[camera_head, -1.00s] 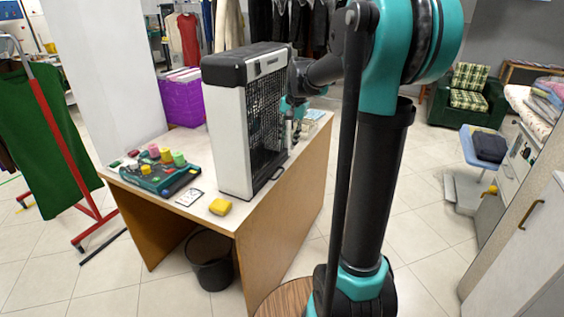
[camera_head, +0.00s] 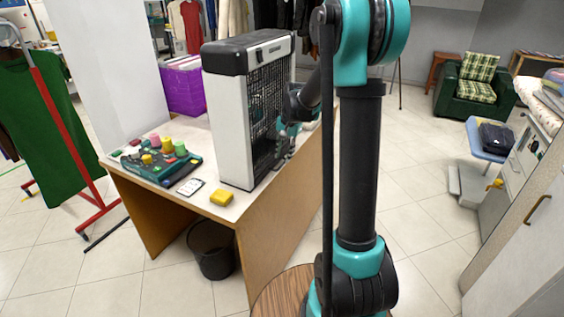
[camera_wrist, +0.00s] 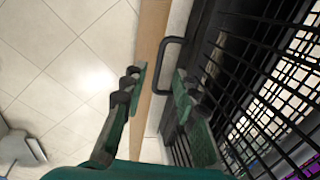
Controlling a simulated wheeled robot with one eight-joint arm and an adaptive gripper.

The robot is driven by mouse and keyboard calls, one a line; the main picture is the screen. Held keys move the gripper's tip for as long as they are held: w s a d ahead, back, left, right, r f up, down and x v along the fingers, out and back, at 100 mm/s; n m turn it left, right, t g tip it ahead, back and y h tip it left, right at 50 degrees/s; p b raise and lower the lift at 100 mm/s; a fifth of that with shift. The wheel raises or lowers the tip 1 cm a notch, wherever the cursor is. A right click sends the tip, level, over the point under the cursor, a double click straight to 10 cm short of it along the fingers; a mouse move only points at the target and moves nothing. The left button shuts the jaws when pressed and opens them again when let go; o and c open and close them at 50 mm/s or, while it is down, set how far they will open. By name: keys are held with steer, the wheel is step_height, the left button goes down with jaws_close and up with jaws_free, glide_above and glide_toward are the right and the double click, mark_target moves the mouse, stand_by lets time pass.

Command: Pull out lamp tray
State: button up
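A tall white and black box-shaped device (camera_head: 228,130) with a black mesh front stands on the table. The mesh also shows along the right of the wrist view (camera_wrist: 262,110). A dark U-shaped handle (camera_wrist: 162,64) sticks out from its low front edge, over the table edge. I take it as the lamp tray's handle; the tray itself is not clearly seen. My gripper (camera_wrist: 158,76) is open and empty, with the handle just ahead of and between its green fingertips. In the head view my gripper (camera_head: 287,134) is beside the mesh front, partly hidden by my arm.
The table (camera_head: 262,205) also bears a yellow block (camera_head: 221,198), a card and a dark tray with coloured spools (camera_head: 160,163). A purple crate (camera_head: 184,90) is behind. A bin (camera_head: 211,248) stands under the table. The floor to the right is largely clear.

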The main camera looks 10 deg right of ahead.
mark_target(281, 166)
steer(key=shift+w+a+f, duration=0.1)
steer(key=shift+a+f, duration=0.05)
steer(key=shift+f, duration=0.8)
steer(key=shift+w+a+f, duration=0.1)
steer(key=shift+a+f, duration=0.05)
steer(key=shift+f, duration=0.8)
steer(key=shift+c, duration=0.3)
jaws_close()
